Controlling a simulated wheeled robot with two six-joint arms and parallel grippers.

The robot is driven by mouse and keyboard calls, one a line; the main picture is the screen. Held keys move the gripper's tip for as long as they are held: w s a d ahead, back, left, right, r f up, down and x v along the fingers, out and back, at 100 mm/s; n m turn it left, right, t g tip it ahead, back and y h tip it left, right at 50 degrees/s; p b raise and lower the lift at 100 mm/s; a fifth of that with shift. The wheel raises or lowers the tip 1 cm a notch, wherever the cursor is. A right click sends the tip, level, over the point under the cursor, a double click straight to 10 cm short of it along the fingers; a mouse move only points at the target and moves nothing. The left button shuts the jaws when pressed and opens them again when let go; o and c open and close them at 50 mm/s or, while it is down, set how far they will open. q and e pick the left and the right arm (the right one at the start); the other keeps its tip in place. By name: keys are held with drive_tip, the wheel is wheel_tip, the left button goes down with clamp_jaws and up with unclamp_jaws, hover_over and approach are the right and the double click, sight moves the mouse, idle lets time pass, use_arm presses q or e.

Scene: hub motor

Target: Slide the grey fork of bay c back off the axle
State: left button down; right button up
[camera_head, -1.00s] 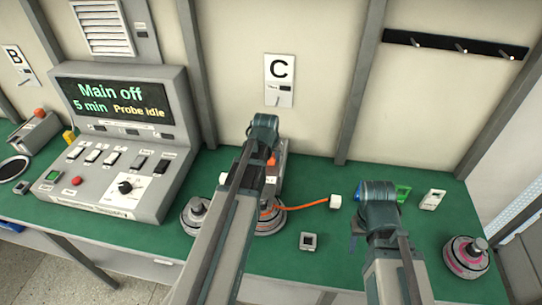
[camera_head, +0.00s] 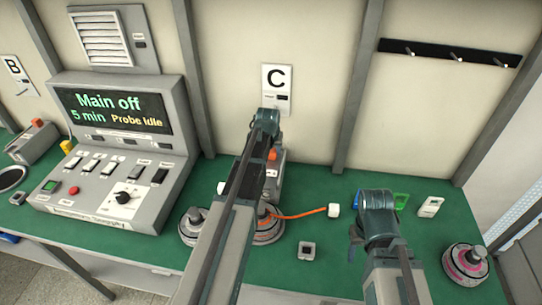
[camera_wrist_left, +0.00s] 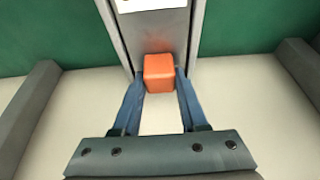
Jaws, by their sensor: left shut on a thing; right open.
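The grey fork (camera_wrist_left: 160,32) of bay C has an orange block as its handle (camera_wrist_left: 158,72), which shows between the blue fingers in the left wrist view. My left gripper (camera_wrist_left: 159,80) is shut on this handle. In the head view the orange handle (camera_head: 272,155) shows beside my left arm, which hides most of the fork. A hub motor (camera_head: 268,228) with an orange cable (camera_head: 302,214) is partly hidden below it; the axle and fork tips cannot be made out. My right gripper (camera_head: 354,238) is open over the green bench, right of the motor, mostly hidden by its wrist.
The C sign (camera_head: 277,78) hangs on the wall. Left are another hub (camera_head: 190,230) and the console (camera_head: 115,160), its screen reading "Main off" and "Probe idle". A small grey block (camera_head: 306,251) and a pink-ringed hub (camera_head: 466,263) stand on the green bench (camera_head: 420,235).

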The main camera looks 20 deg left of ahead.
sight(270, 167)
use_arm(q)
drive_tip(key=c, duration=0.7)
unclamp_jaws()
drive_tip(key=shift+s+r, duration=0.1)
drive_tip(key=p+v, duration=1.2)
drive_tip(key=v, duration=0.1)
drive_tip(key=shift+r+p, duration=0.25)
drive_tip(key=shift+p, duration=0.1)
